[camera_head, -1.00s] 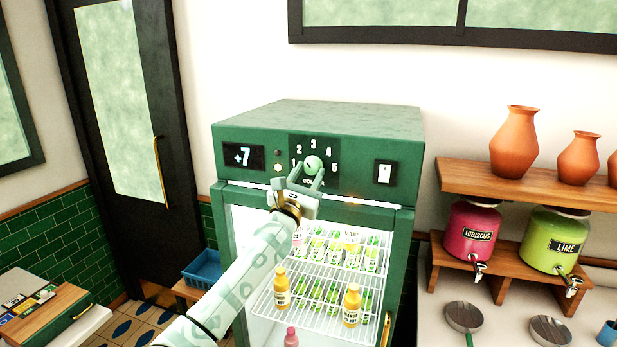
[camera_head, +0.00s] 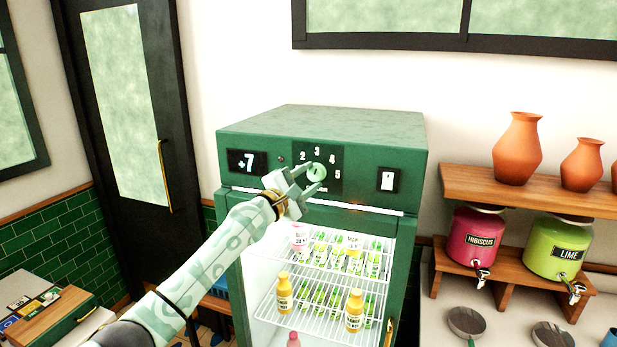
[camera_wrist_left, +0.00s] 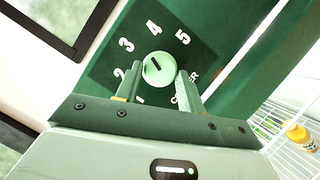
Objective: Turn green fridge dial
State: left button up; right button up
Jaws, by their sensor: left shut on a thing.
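The green fridge dial (camera_head: 316,172) is a pale green round knob on a dark panel with numbers around it, on the fridge's (camera_head: 350,205) top front. My left gripper (camera_head: 312,179) reaches it from the lower left and is shut on the dial. In the left wrist view the dial (camera_wrist_left: 158,68) sits between the ends of the two fingers, with a short dark slanted mark on its face. Numbers 2 to 5 show around it there; the 1 is partly hidden by the gripper. My right gripper is not in view.
A display (camera_head: 247,162) reading +7 is left of the dial, and a white switch (camera_head: 388,180) is right of it. Bottles stand on wire shelves (camera_head: 325,258) below. A wooden shelf (camera_head: 470,190) with vases and drink dispensers is at the right.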

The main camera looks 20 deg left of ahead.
pick_arm(q)
jog(key=m+p, duration=0.1)
jog(key=m+g+p, duration=0.1)
jog(key=m, duration=0.1)
jog(key=shift+r, duration=0.3)
jog(key=shift+m+g+p, duration=0.5)
jog(key=shift+m+p, duration=0.25)
jog(key=shift+m, duration=0.25)
jog(key=o, duration=1)
jog(key=shift+w+f, duration=0.1)
jog(key=shift+c, duration=0.2)
jog(key=v, duration=1.6)
jog(key=shift+a, duration=0.15)
